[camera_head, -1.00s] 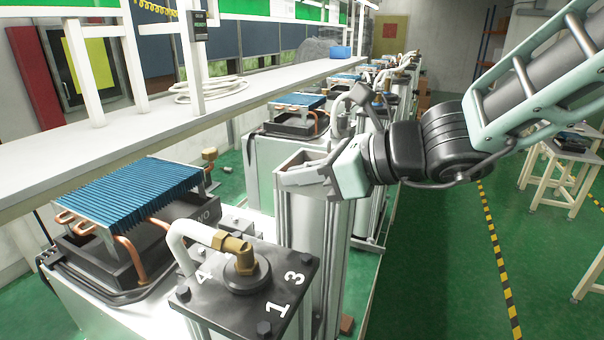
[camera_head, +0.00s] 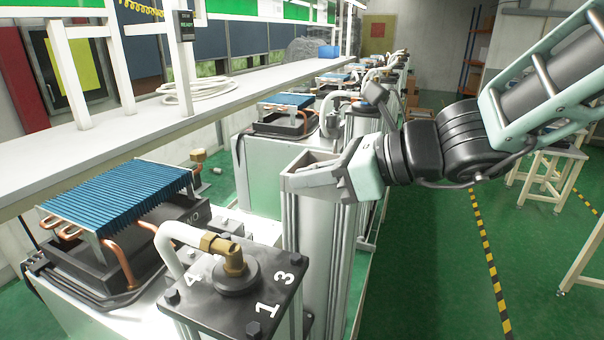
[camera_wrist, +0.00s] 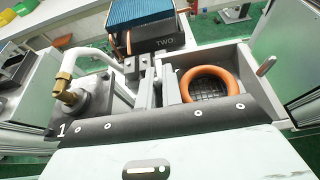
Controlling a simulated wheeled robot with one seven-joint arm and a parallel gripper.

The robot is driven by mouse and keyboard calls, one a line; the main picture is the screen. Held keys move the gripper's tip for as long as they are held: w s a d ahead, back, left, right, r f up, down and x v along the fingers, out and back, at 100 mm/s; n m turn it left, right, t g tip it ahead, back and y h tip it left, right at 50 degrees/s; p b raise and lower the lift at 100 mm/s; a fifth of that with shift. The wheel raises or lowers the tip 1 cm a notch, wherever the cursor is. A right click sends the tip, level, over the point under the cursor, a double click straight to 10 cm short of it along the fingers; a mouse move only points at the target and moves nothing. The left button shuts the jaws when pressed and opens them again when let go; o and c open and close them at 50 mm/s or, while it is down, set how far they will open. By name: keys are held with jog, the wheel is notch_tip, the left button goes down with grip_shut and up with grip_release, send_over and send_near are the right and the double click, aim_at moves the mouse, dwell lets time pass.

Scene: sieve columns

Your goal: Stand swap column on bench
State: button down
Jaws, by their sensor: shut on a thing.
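The swap column (camera_head: 310,225) is a tall, square, pale grey metal column with an open top. It stands about upright in the middle of the head view; its foot is hidden. In the wrist view its open box top (camera_wrist: 243,98) shows an orange ring (camera_wrist: 210,72) around a dark mesh. My gripper (camera_head: 325,176) reaches in from the right and is shut on the column's upper edge. In the wrist view the fingers (camera_wrist: 146,88) lie at the left side of the box. A long white bench (camera_head: 130,135) runs along the left.
A black-capped column (camera_head: 228,290) with a brass elbow and white hose stands close in front at left. A blue-finned unit (camera_head: 118,200) sits beside it. More units line the row behind. Green floor (camera_head: 430,270) is clear on the right, before pale tables (camera_head: 550,165).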

jog(key=s+d+r+p, duration=0.1)
jog(key=s+d, duration=0.3)
jog(key=d, duration=0.7)
jog(key=shift+r, duration=0.2)
dwell(1.3)
jog(key=shift+w, duration=0.1)
